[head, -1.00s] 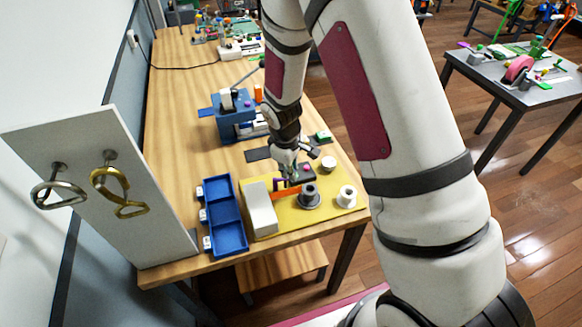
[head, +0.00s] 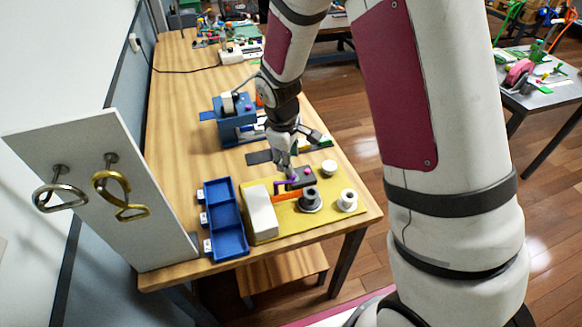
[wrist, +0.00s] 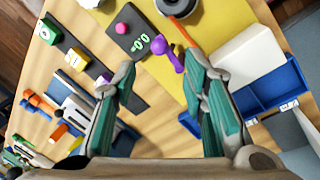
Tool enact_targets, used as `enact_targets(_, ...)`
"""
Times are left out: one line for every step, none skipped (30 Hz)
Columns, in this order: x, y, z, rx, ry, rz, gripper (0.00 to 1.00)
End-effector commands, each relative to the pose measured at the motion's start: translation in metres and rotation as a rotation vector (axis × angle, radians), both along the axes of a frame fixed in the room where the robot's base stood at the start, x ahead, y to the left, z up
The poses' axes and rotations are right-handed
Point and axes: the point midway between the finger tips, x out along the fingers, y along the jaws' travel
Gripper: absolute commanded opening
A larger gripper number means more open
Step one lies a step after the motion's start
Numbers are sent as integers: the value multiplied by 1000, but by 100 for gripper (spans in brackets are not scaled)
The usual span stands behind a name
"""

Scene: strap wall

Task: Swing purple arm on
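My gripper (head: 282,167) is low over the box's left side. In the wrist view my gripper (wrist: 159,66) has its fingers wide apart, with the purple arm just beyond the gap. I cannot tell whether they touch.
An orange bar (head: 288,196) and grey spool (head: 310,199) stand close in front. A white block (head: 261,212), blue tray (head: 226,220) and white spool (head: 347,200) are nearby. A white board (head: 75,195) with hooks stands left. Bare tabletop lies behind the tray.

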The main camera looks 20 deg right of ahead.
Motion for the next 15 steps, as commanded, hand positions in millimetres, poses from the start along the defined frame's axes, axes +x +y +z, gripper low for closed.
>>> enact_targets(-1, 2, 11, 2, -4, 0, 39)
enact_targets(-1, 2, 16, 1, -4, 0, 39)
enact_targets(-3, 3, 22, 1, -4, 0, 39)
enact_targets(-3, 3, 26, 0, -3, -1, 39)
enact_targets(-3, 4, 30, 1, -4, 0, 39)
enact_targets(-4, 4, 35, 0, -2, -2, 39)
enact_targets(-5, 5, 37, 0, -2, -2, 39)
enact_targets(-5, 5, 39, 0, -2, -2, 39)
enact_targets(-6, 6, 42, 0, -2, -2, 39)
enact_targets(-6, 6, 44, 1, -1, -1, 39)
enact_targets(-6, 6, 45, 0, 0, -1, 39)
enact_targets(-7, 6, 46, 0, 0, -1, 39)
enact_targets(-7, 6, 46, 0, 1, -1, 39)
enact_targets(-7, 6, 46, 0, 1, -1, 39)
enact_targets(-7, 6, 46, 0, 1, -1, 39)
